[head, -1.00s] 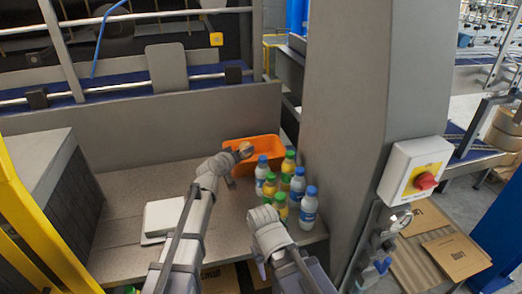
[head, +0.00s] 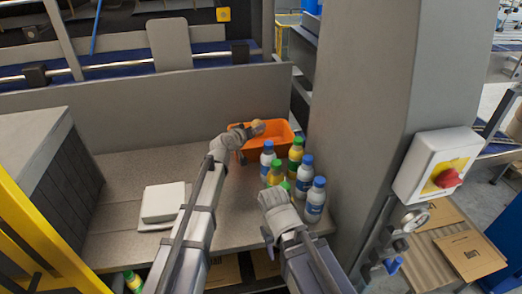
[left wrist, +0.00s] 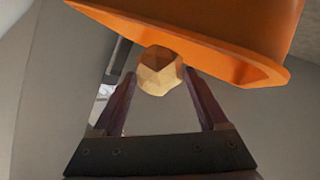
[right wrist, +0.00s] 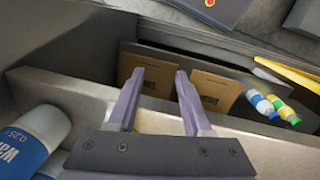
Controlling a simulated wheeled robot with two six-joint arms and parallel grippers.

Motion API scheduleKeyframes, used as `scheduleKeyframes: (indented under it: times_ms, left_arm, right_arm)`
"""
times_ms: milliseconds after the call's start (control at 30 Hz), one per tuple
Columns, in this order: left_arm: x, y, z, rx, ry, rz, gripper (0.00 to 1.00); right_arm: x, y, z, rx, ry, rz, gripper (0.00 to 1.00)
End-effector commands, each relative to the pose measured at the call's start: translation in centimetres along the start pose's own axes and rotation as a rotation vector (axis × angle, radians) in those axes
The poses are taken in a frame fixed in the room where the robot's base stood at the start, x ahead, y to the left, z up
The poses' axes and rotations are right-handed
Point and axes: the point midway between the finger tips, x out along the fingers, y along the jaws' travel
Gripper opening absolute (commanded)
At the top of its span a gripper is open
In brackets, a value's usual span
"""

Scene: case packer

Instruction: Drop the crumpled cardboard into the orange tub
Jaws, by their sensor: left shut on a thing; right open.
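The orange tub (head: 282,133) stands at the back of the bench, against the low grey wall. My left gripper (head: 254,129) is over the tub's left part and is shut on the crumpled cardboard (head: 258,125). In the left wrist view the tan cardboard (left wrist: 157,72) sits between the fingertips (left wrist: 157,80), close to the orange tub's rim (left wrist: 235,70). I cannot tell whether it touches the rim. My right gripper (right wrist: 155,85) is open and empty near the bench's front edge. In the head view its fingers are mostly hidden by its own wrist.
Several bottles with blue and green caps (head: 315,200) stand right of my left arm, in front of the tub. White boxes (head: 163,203) lie left on the bench (head: 120,220). A grey pillar (head: 360,90) with a red switch (head: 447,178) bounds the right side.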

Motion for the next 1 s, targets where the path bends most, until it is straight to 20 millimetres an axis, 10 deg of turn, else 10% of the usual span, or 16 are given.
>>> scheduleKeyframes:
  times_ms: [467, 500, 700, 1000]
  left_arm:
    - [0.66, -0.96, 1.57, 0.000, 0.000, 0.000, 0.24]
    - [0.66, -0.96, 1.57, 0.000, 0.000, 0.000, 0.80]
    - [0.66, -0.96, 1.57, 0.000, 0.000, 0.000, 1.00]
    - [0.40, -0.94, 1.57, 0.000, 0.000, 0.000, 1.00]
  right_arm:
    - [1.95, -0.18, -0.11, 0.000, 0.000, 0.000, 0.50]
    - [1.95, -0.18, -0.11, 0.000, 0.000, 0.000, 0.50]
    - [1.95, -0.18, -0.11, 0.000, 0.000, 0.000, 0.50]
    - [1.84, -0.17, -0.11, 0.000, 0.000, 0.000, 0.50]
